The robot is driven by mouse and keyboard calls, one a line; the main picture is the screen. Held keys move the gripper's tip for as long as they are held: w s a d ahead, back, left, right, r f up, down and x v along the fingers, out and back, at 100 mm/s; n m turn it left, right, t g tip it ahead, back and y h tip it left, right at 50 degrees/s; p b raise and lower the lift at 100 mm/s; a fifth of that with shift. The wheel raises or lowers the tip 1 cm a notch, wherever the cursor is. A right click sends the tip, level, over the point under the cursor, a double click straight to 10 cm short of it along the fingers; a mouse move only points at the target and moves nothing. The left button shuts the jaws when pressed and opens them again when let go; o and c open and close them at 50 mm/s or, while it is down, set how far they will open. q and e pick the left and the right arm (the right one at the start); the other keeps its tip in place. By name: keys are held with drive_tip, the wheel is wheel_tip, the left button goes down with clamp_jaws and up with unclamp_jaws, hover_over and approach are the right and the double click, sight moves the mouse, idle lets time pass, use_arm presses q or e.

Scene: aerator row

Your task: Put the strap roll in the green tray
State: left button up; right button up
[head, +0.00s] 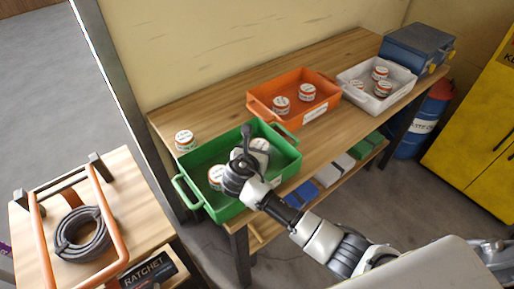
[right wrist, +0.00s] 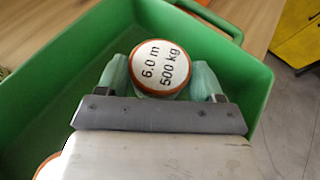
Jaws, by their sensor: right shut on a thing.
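The green tray (head: 187,192) stands at the near left end of the wooden bench. My right gripper (head: 250,155) reaches into it. It is shut on a strap roll (head: 261,146), white-topped with an orange rim. In the right wrist view the held strap roll (right wrist: 161,66) reads "6.0 m 500 kg" and sits between the finger pads, within the outline of the green tray (right wrist: 245,75). Whether it touches the tray floor, I cannot tell. Another roll (head: 216,176) lies in the tray left of the gripper. My left gripper is not in view.
A similar roll (head: 184,139) stands on the bench behind the green tray. An orange tray (head: 262,112) and a white tray (head: 398,92), both with rolls, stand farther right, before a blue case (head: 418,46). A side table at left holds a grey coil (head: 82,234).

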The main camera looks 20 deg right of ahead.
drive_tip(key=o, duration=1)
drive_tip(key=shift+r, duration=0.1)
drive_tip(key=shift+r, duration=0.25)
drive_tip(key=v, duration=1.2)
drive_tip(key=shift+a+r+b, duration=0.1)
drive_tip(key=shift+r+b, duration=0.15)
drive_tip(key=shift+b, duration=0.15)
drive_tip(key=shift+f, duration=0.1)
